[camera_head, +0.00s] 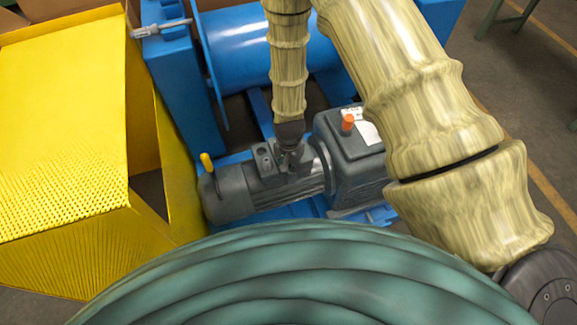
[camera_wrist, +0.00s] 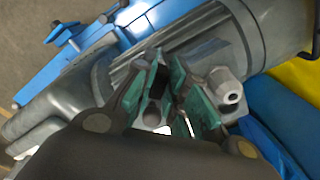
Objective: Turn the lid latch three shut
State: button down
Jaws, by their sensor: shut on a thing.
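My gripper (camera_head: 290,142) is low on the dark grey terminal box (camera_head: 267,160) on top of the grey motor (camera_head: 232,190). In the wrist view its two green-padded fingers (camera_wrist: 176,88) are close together at the box, shut on a small part. The held part, which seems to be the lid latch, is mostly hidden between the pads, so I cannot tell its angle. A light grey hexagonal fitting (camera_wrist: 228,86) stands just right of the fingers, apart from them. The motor's ribbed body (camera_wrist: 135,65) also shows in the wrist view.
A dark gearbox (camera_head: 355,165) with an orange cap (camera_head: 347,122) adjoins the motor on the right. A yellow guard (camera_head: 65,110) stands left, and a small yellow handle (camera_head: 206,162) rises near the motor's end. A blue drum (camera_head: 240,45) lies behind.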

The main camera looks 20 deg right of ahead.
jog(key=n, duration=0.4)
jog(key=shift+s+d+n, duration=0.1)
jog(key=shift+d+n, duration=0.1)
jog(key=shift+n, duration=0.1)
jog(key=n, duration=0.4)
jog(key=shift+d+n, duration=0.25)
jog(key=shift+n, duration=0.15)
jog(key=c, duration=1.4)
grip_release()
jog(key=shift+c, duration=0.2)
jog(key=shift+r, duration=0.1)
notch_tip(320, 180, up, 12)
jog(key=shift+s, duration=0.1)
